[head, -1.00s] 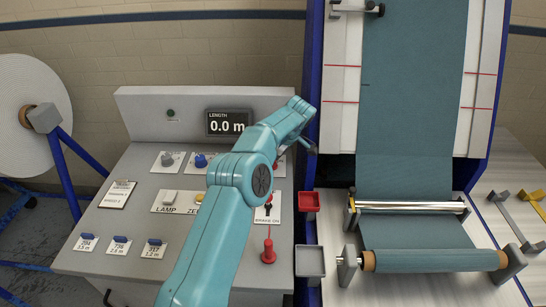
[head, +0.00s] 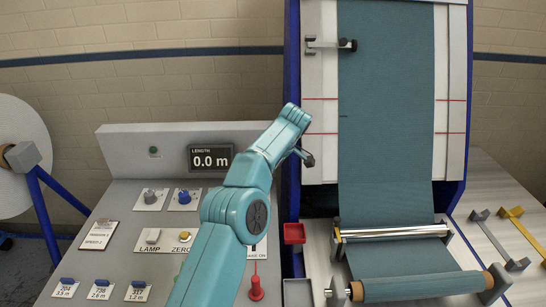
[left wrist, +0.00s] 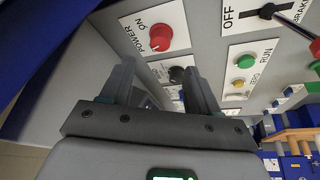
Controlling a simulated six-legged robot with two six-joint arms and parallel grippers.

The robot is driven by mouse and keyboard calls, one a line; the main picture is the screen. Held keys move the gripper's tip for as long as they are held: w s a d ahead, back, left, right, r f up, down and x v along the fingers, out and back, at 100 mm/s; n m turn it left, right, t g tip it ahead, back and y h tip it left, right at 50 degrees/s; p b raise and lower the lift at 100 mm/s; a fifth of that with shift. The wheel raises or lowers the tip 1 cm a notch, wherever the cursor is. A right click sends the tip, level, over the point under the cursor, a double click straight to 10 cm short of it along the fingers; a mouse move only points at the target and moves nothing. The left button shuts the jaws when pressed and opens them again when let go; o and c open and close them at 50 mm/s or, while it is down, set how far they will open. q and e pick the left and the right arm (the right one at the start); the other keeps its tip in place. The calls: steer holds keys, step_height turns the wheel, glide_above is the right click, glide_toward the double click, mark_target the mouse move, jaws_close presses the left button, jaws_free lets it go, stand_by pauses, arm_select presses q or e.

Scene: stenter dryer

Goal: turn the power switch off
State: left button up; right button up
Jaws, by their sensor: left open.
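The red power switch knob (left wrist: 161,37) is a round dial on the grey panel in the left wrist view, labelled POWER and ON. In the head view I cannot make it out; my arm covers part of the panel. My left gripper (left wrist: 157,68) is open and empty, its two dark fingers pointing at the panel just below the knob in the picture, with no visible contact. In the head view the left gripper (head: 304,158) shows small and dark beside the panel's right edge. My right gripper is not in view.
A dark knob (left wrist: 178,75) is near the right finger.

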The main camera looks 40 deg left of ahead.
arm_select(q)
steer(key=p+v, duration=0.3)
steer(key=v, duration=0.4)
steer(key=shift+a+r, duration=0.1)
